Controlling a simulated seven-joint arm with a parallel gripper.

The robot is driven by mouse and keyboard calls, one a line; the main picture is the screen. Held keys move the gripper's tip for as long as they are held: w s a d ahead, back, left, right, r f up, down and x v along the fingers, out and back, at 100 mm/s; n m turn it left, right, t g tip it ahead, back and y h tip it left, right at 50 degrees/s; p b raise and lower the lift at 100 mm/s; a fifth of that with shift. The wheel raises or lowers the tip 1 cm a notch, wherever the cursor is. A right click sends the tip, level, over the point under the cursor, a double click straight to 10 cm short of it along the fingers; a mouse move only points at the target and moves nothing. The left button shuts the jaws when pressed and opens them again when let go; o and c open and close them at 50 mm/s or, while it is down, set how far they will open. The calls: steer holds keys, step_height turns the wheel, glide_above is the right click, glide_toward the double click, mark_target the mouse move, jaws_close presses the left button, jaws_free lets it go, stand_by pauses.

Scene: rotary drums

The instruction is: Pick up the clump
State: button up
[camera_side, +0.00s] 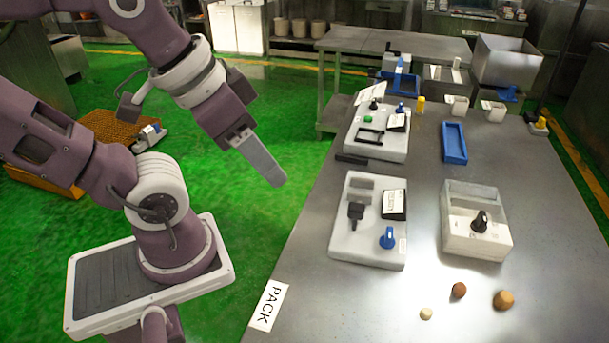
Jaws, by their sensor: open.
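Three small lumps lie on the near right part of the metal table: a larger orange-brown lump (504,299), a darker brown lump (459,290) and a small pale lump (426,313). They lie apart from one another. I cannot tell which one is the clump. My gripper (274,178) is at the upper left, over the green floor left of the table edge. It points down and to the right, well away from the lumps. It is open, with nothing seen in it; its fingers overlap from this side.
A white panel with a black lever and blue knob (368,250) and a white box with a black knob (476,240) stand beyond the lumps. Behind them are another panel (395,147) and a blue tray (454,143). A PACK label (268,306) lies at the left edge. The table's near middle is clear.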

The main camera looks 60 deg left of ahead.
steer(key=w+d+r+n+g, duration=0.1)
steer(key=w+d+r+n, duration=0.2)
steer(key=w, duration=0.5)
steer(key=n+g+h, duration=0.2)
steer(key=n+g, duration=0.2)
steer(key=n, duration=1)
glide_above(461, 285)
steer(key=a, duration=0.2)
step_height(461, 285, down, 20)
steer(key=shift+n+g, duration=0.3)
steer(key=shift+n, duration=0.2)
steer(key=f, duration=0.2)
steer(key=d+f, duration=0.1)
steer(key=f, duration=0.2)
steer(key=d+f, duration=0.1)
steer(key=f, duration=0.2)
steer(key=shift+f, duration=0.7)
jaws_close()
